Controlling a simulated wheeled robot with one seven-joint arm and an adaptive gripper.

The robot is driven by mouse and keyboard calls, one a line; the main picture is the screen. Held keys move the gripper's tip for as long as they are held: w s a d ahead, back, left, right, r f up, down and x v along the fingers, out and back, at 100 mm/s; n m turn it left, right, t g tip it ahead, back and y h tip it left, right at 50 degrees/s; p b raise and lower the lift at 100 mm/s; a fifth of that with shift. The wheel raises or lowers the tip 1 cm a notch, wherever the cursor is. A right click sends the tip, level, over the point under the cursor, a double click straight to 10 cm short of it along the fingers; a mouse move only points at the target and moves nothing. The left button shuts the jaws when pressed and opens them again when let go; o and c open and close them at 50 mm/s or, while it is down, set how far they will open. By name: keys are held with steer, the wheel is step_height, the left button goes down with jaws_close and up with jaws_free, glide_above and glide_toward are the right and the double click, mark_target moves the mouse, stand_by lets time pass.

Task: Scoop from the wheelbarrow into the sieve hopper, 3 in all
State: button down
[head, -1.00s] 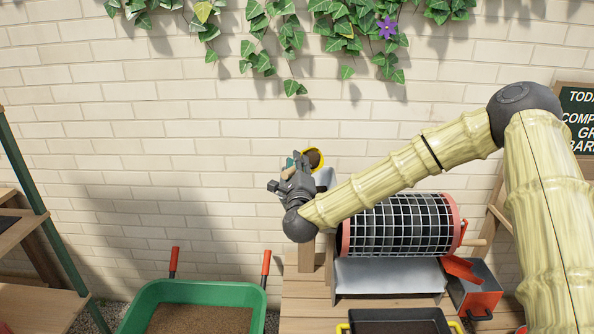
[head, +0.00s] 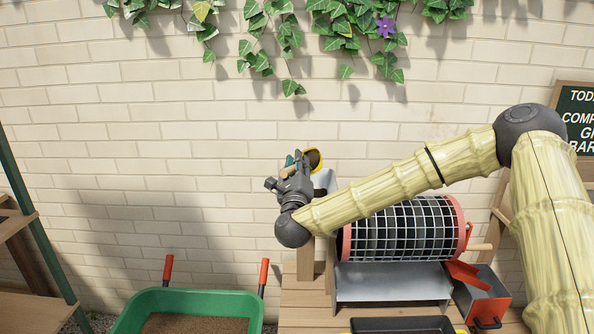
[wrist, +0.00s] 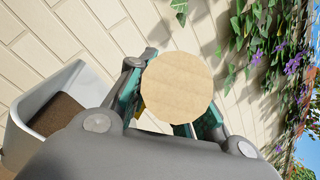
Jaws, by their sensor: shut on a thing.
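My gripper (head: 294,172) is shut on the scoop's wooden handle, whose round end (wrist: 178,88) faces the wrist camera. The scoop (head: 319,153) is yellow with a brown inside, at the hopper's upper edge in the head view. I cannot tell how much it holds, and its bowl is mostly hidden in the wrist view. The pale grey sieve hopper (head: 324,181) stands left of the mesh drum, partly behind my arm. It shows in the wrist view (wrist: 22,135) with brown material inside. The green wheelbarrow (head: 145,306) holds brown material at the lower left.
The mesh sieve drum (head: 400,230) with red end rings stands on a wooden bench (head: 302,298). A grey-and-red box (head: 487,305) sits at its right, a black tray (head: 402,325) in front. A wooden shelf (head: 15,226) stands far left. A brick wall is behind.

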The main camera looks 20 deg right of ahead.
steer(key=shift+s+d+f+m+h+b, duration=0.1)
steer(key=shift+f+m+h+b, duration=0.1)
steer(key=shift+m+h+b, duration=1.2)
steer(key=shift+s+d+f+m+h+b, duration=0.15)
steer(key=shift+m+b, duration=0.65)
steer(key=shift+b, duration=1.45)
steer(key=shift+r+m+h+b, duration=0.1)
steer(key=shift+m+h+b, duration=0.55)
steer(key=shift+m+b, duration=0.35)
